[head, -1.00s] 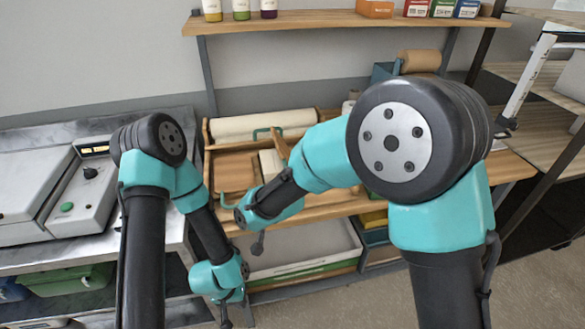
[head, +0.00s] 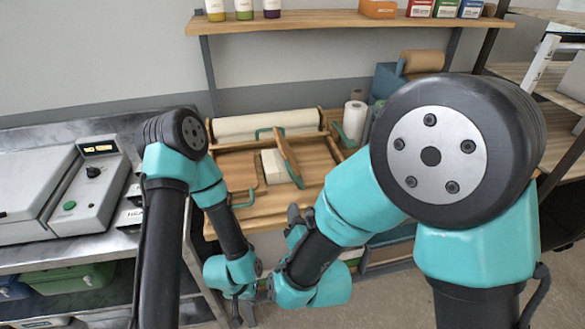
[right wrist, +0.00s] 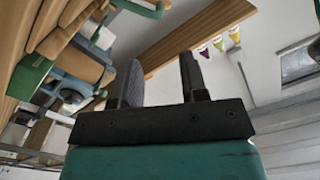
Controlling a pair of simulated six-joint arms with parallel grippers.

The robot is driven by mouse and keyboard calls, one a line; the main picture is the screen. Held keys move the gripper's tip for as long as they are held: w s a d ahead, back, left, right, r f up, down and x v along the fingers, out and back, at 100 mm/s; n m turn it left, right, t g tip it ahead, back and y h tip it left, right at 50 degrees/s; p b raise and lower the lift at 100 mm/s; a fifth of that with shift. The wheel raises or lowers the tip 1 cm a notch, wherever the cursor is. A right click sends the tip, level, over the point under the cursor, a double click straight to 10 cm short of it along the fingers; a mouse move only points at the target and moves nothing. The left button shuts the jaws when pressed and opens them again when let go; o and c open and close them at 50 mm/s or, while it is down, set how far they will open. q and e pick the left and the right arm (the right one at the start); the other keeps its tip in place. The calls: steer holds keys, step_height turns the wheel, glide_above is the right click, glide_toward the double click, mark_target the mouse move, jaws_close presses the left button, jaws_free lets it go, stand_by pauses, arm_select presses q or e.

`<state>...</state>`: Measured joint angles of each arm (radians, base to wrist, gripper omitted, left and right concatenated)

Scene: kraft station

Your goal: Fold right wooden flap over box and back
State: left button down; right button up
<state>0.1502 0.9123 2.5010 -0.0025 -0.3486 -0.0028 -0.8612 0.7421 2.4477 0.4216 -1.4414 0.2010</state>
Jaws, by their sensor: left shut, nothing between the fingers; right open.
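The right wooden flap (head: 287,154) stands tilted up along the right side of the white box (head: 270,168), with a green handle on its edge. The left wooden flap (head: 236,170) lies flat left of the box, with its green handle (head: 243,199) toward the front. My right gripper (head: 296,214) is open and empty, in front of the flap and apart from it. Its two dark fingers (right wrist: 160,82) show spread in the right wrist view. My left gripper (head: 241,312) is shut and empty, low in front of the worktop.
A white roll (head: 265,125) lies along the back of the wooden station. A white paper roll (head: 354,121) stands to its right. A shelf (head: 330,20) with bottles and cartons hangs above. A grey machine (head: 85,190) stands on the left.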

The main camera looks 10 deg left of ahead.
mark_target(287, 161)
steer(key=shift+s+d+r, duration=0.1)
steer(key=shift+d+r, duration=0.05)
steer(key=shift+d, duration=0.1)
steer(key=x, duration=1.7)
steer(key=shift+w+r, duration=0.2)
steer(key=shift+w, duration=0.05)
jaws_close()
